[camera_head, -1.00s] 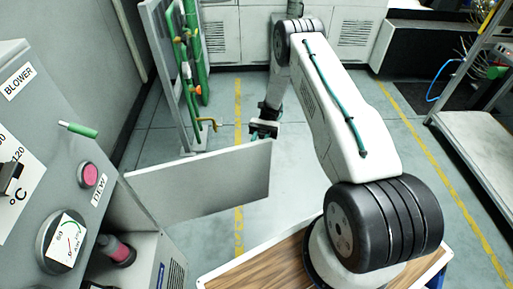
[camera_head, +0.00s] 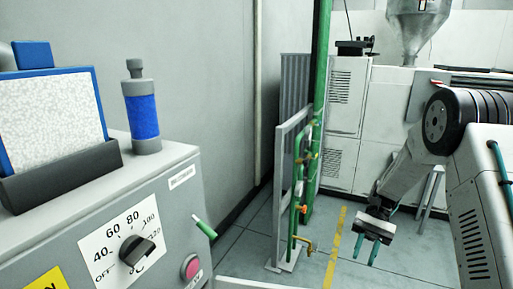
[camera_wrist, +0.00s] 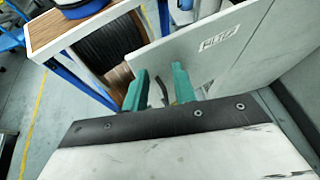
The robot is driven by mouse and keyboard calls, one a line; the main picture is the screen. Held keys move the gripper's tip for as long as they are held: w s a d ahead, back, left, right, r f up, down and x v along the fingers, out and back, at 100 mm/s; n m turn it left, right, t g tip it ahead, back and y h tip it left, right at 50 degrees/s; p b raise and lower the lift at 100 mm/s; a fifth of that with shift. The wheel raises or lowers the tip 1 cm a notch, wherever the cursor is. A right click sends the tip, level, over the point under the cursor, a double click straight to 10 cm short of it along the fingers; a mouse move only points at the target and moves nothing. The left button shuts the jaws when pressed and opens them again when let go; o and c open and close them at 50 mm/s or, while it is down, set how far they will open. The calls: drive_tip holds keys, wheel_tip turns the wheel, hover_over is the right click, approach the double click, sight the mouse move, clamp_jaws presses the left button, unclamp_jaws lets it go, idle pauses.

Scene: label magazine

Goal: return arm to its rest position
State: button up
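My arm reaches in from the right of the head view. My gripper (camera_head: 366,246) hangs over the floor with its two teal fingers apart and nothing seen between them. In the wrist view the teal fingers (camera_wrist: 160,88) also stand apart, in front of a light grey panel (camera_wrist: 235,65) with a small label. I cannot tell from this view how near the panel is. In the head view only the panel's top edge (camera_head: 245,284) shows at the bottom.
A grey control cabinet (camera_head: 178,192) with a dial (camera_head: 136,250) and pink button (camera_head: 190,267) stands at left, carrying a blue cylinder (camera_head: 142,118). Green pipes (camera_head: 297,195) stand mid-view. A white machine (camera_head: 375,95) is behind. A wood-topped bench (camera_wrist: 60,32) shows in the wrist view.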

drive_tip(key=s+a+r+n+t+h, duration=0.25)
drive_tip(key=s+r, duration=0.35)
drive_tip(key=r, duration=0.3)
drive_tip(key=s+a+r+n+t+h, duration=0.1)
drive_tip(key=s+r+t+h, duration=0.15)
drive_tip(key=s+r, duration=0.4)
drive_tip(key=s+r+n+t+h, duration=0.1)
drive_tip(key=s+r+t, duration=0.1)
drive_tip(key=s, duration=0.5)
drive_tip(key=s+r+n+t+h, duration=0.1)
drive_tip(key=s+r+t, duration=0.1)
drive_tip(key=s+t, duration=0.3)
drive_tip(key=shift+s+r+h, duration=0.25)
drive_tip(key=shift+s+h, duration=0.15)
drive_tip(key=shift+s, duration=0.9)
drive_tip(key=shift+d+n, duration=0.1)
drive_tip(key=shift+n, duration=0.15)
